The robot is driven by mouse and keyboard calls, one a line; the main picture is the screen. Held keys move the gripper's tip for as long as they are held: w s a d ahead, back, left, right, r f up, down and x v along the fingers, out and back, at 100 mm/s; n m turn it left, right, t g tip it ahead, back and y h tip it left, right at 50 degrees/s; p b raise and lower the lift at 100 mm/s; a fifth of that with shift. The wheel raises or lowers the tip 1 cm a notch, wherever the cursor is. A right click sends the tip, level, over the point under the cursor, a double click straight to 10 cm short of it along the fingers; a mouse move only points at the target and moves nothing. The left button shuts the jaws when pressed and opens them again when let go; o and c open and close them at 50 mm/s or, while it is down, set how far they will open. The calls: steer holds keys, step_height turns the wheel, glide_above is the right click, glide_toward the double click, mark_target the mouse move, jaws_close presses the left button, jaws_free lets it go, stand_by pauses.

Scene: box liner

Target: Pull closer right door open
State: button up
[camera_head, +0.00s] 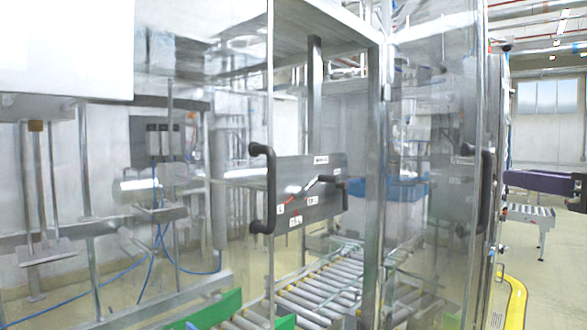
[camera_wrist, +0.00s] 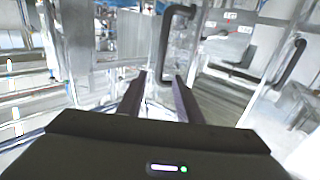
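In the head view, a clear door panel (camera_head: 430,215) stands on the right with a black bar handle (camera_head: 486,190) near its right edge. Another clear panel (camera_head: 235,110) on the left carries a black handle (camera_head: 269,188). One black handle (camera_wrist: 164,40) stands just beyond the fingertips. A second black handle (camera_wrist: 290,65) is farther right. I cannot tell which door each belongs to.
A roller conveyor (camera_head: 320,290) runs inside the machine behind the clear panels. A labelled grey panel (camera_head: 310,180) shows between handles. A yellow floor guard (camera_head: 516,300) curves at the lower right. A purple-and-grey conveyor (camera_head: 540,182) stands farther right.

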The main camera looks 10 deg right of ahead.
mark_target(483, 173)
steer(key=w, duration=1.4)
steer(key=shift+d, duration=0.3)
steer(key=shift+s, duration=0.1)
steer(key=shift+c, duration=0.5)
jaws_close()
